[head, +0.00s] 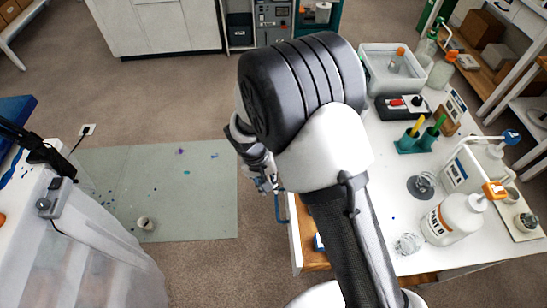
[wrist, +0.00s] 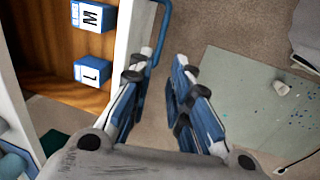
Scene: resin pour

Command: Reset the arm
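My gripper (wrist: 161,66) is open in the wrist view, with carpet showing between its two blue-and-white fingers. Nothing is between them. In the head view my gripper (head: 265,183) hangs left of the white worktable (head: 391,182), partly hidden behind my arm. The arm is bent, its large black joint high in front of the camera. A blue drawer handle (wrist: 163,28) lies just beyond the fingertips in the wrist view; I cannot tell whether they touch it. The handle also shows in the head view (head: 281,208).
The wooden drawer (wrist: 50,45) is open and holds boxes marked M (wrist: 91,16) and L (wrist: 92,71). A white jug (head: 455,219), bottles and tubs stand on the worktable. A cup (head: 145,223) rests on the grey floor mat (head: 190,205).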

